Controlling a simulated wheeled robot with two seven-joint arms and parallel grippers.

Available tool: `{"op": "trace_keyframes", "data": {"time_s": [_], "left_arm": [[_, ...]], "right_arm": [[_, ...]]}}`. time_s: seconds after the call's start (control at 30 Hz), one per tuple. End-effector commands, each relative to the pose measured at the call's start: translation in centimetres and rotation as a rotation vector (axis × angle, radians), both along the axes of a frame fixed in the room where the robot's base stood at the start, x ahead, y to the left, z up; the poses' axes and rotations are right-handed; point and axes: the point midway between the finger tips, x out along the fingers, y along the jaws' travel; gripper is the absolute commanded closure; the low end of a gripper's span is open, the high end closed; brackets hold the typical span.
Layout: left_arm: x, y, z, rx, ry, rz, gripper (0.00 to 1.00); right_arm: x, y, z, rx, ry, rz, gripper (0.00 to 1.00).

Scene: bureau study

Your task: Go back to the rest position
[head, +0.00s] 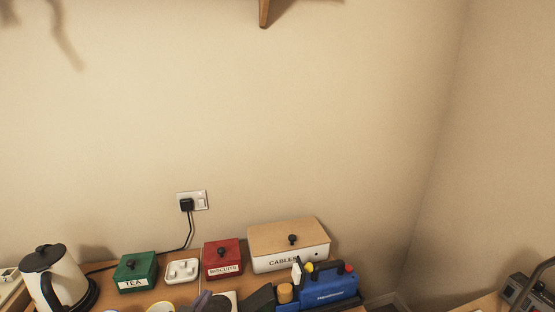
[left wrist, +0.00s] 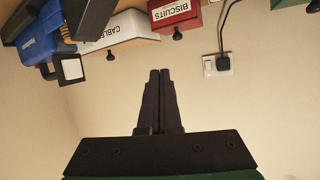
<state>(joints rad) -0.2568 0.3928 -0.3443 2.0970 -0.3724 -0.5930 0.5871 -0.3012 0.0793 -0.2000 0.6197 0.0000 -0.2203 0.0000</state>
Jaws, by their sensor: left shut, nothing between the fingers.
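My left gripper (head: 204,298) shows only as dark fingertips at the bottom edge of the head view, in front of the red biscuits box (head: 222,260). In the left wrist view its two dark fingers (left wrist: 160,75) are together with nothing between them. That view is upside down, and the fingers stand out against the bare wall. The red box (left wrist: 176,15) shows there beyond the fingertips, apart from them. My right gripper is not in view.
A plug sits in the wall socket (head: 199,199). The wall above is clear below a wooden bracket (head: 264,12).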

Motion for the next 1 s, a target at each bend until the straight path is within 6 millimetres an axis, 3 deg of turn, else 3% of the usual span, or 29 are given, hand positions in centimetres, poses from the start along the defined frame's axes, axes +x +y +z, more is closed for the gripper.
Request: {"op": "trace_keyframes", "data": {"time_s": [0.1, 0.2, 0.4, 0.57, 0.8, 1.0], "left_arm": [[-4.1, 3.0, -3.7, 0.033, 0.241, 0.112, 1.00], [-7.8, 4.4, -6.1, 0.057, 0.425, 0.141, 1.00], [-15.1, 5.3, -9.1, 0.084, 0.731, 0.109, 1.00], [-20.6, 5.2, -10.2, 0.093, 0.931, 0.037, 1.00], [-19.2, 5.0, -18.3, 0.102, 0.959, 0.036, 1.00], [-20.1, 5.0, -26.3, 0.108, 0.994, 0.032, 1.00]], "right_arm": [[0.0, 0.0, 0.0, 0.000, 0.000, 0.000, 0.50], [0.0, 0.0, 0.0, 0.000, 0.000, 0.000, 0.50], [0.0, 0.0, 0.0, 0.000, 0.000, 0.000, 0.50], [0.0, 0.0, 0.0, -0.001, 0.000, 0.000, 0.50], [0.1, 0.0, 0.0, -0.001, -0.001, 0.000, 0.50], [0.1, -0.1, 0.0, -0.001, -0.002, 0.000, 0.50]]}}
